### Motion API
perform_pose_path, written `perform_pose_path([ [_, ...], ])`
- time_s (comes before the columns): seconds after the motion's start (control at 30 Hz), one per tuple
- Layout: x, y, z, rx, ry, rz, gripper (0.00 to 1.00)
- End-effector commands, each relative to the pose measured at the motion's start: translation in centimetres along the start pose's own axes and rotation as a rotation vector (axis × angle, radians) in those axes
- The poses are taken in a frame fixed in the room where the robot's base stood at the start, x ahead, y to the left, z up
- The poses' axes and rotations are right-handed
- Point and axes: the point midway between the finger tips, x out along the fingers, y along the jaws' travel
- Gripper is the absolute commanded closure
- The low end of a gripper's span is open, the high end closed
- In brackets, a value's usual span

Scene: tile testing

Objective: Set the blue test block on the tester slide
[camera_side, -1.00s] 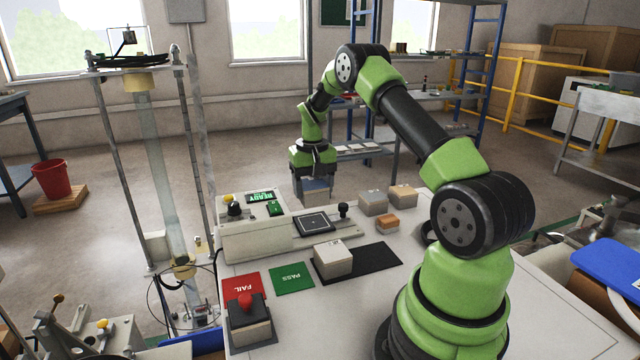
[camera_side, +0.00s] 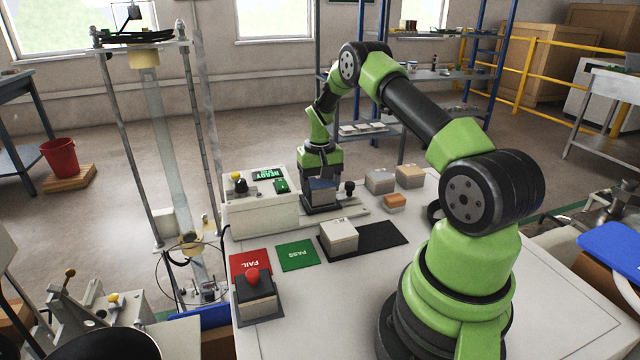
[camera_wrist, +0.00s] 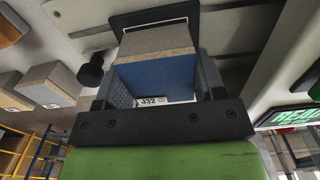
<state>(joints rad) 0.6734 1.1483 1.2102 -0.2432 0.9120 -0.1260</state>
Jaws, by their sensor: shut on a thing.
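The blue test block (camera_side: 322,191) is between the fingers of my gripper (camera_side: 321,194), which is shut on it. In the wrist view the block (camera_wrist: 155,77) shows a blue side, a grey-tan face and a white label reading J32, between the two fingers of my gripper (camera_wrist: 155,85). The tester slide (camera_side: 352,211) is the flat plate right of the tester body. The block is over the slide's dark square pad, whose edge shows in the wrist view (camera_wrist: 195,12). I cannot tell whether the block touches the pad.
The tester body (camera_side: 262,205) with a green READY display (camera_side: 270,174) stands left of the slide. A black knob (camera_side: 350,188) rises at the slide's right. Grey and tan blocks (camera_side: 380,181) stand further right. A whitish block (camera_side: 339,237) sits on a black mat (camera_side: 381,236) in front.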

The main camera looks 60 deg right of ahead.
Motion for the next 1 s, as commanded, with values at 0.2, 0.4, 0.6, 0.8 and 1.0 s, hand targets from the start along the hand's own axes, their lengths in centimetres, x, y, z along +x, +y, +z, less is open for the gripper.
perform_pose_path([
  [0.2, 0.01, 0.00, -0.01, 0.000, 0.001, 0.000, 0.72],
  [0.4, 0.13, -0.01, 0.01, 0.000, 0.001, 0.000, 0.72],
  [0.6, 0.14, -0.01, 0.01, 0.000, 0.001, 0.000, 0.72],
  [0.8, 0.31, -0.01, 0.02, 0.000, 0.001, 0.000, 0.72],
  [1.0, 0.54, -0.01, 0.01, 0.000, 0.001, 0.000, 0.72],
])
